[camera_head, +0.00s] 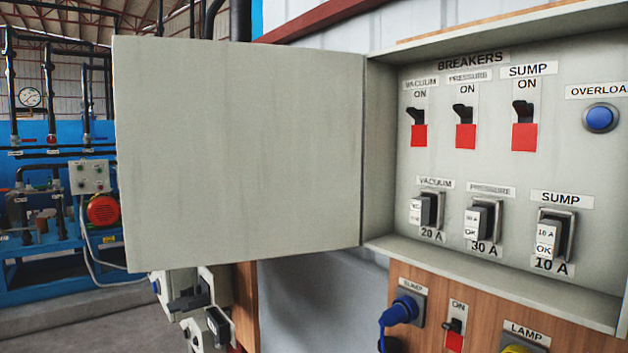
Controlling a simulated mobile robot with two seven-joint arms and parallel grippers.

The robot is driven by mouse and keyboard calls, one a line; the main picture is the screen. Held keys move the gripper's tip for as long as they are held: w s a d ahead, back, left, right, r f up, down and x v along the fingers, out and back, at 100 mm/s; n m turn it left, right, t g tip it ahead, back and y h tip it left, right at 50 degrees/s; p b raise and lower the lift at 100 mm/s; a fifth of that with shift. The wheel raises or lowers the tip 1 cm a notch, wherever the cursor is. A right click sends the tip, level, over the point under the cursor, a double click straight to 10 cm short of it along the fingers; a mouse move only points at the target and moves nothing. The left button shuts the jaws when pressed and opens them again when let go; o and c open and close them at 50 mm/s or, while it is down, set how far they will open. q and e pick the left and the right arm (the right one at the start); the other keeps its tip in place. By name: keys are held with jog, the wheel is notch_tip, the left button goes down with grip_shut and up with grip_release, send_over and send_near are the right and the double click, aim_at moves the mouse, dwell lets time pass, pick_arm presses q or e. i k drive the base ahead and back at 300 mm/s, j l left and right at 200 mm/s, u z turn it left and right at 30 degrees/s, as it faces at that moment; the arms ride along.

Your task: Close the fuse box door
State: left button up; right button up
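The fuse box door (240,150) is a plain grey-green panel. It stands wide open, swung out to the left of the fuse box (380,150), with its hinge edge along the box's left side. The box interior with its breakers is fully exposed. My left gripper (202,310), white with dark parts, shows just below the door's lower edge. The door hides its upper part, and I cannot tell whether it touches the door or how far its fingers are apart. My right gripper is not in view.
Inside the box are black breaker switches (465,112), fuses (483,218) and a blue overload button (599,118). Below it, a blue plug (402,310) and a switch (454,328) stick out from a wooden panel. Blue machinery with pipes (50,220) stands at the far left.

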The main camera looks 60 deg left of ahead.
aim_at(228, 152)
jog(key=k+j, duration=0.1)
jog(key=j, duration=0.3)
jog(key=k+j+z, duration=0.15)
jog(key=j, duration=0.25)
jog(key=k+j, duration=0.1)
jog(key=j, duration=0.3)
jog(key=j+z, duration=0.1)
jog(key=j, duration=0.35)
jog(key=k+j+z, duration=0.1)
jog(key=j, duration=0.3)
jog(key=k+j, duration=0.15)
jog(key=j, duration=0.3)
jog(key=j+z, duration=0.15)
jog(key=j, duration=0.25)
jog(key=k+j+z, duration=0.1)
jog(key=j, duration=0.3)
jog(key=k+j+z, duration=0.1)
jog(key=j, duration=0.3)
jog(key=k+j+z, duration=0.1)
jog(key=k+j, duration=0.15)
jog(key=j, duration=0.15)
jog(key=k+j, duration=0.3)
jog(key=k+j+u, duration=0.1)
jog(key=k+j, duration=0.2)
jog(key=j, duration=0.15)
